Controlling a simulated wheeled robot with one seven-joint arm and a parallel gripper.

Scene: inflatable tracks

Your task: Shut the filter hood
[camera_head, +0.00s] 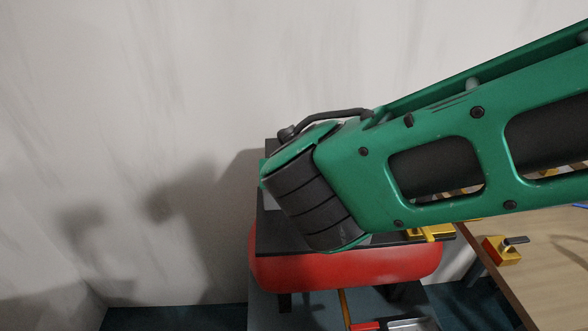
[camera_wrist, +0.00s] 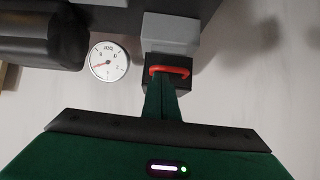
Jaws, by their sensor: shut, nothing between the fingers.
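In the wrist view, a light grey block (camera_wrist: 171,33) with a dark box (camera_wrist: 188,86) below it sits at top centre, and a red bar (camera_wrist: 170,71) crosses the dark box. I take this block and box to be the filter hood part, but cannot tell which piece is the hood or how far open it is. My gripper (camera_wrist: 164,80) is shut and empty, its green fingers ending at the red bar; I cannot tell whether they touch it. In the head view my green arm hides the gripper and most of the dark-topped unit (camera_head: 275,236).
A round white gauge (camera_wrist: 109,61) is left of the fingers, beside a dark cylinder (camera_wrist: 40,38). In the head view, a red rounded body (camera_head: 345,270) lies under the dark top. A wooden table (camera_head: 545,240) with a yellow-and-red item (camera_head: 500,250) stands right. A pale wall is behind.

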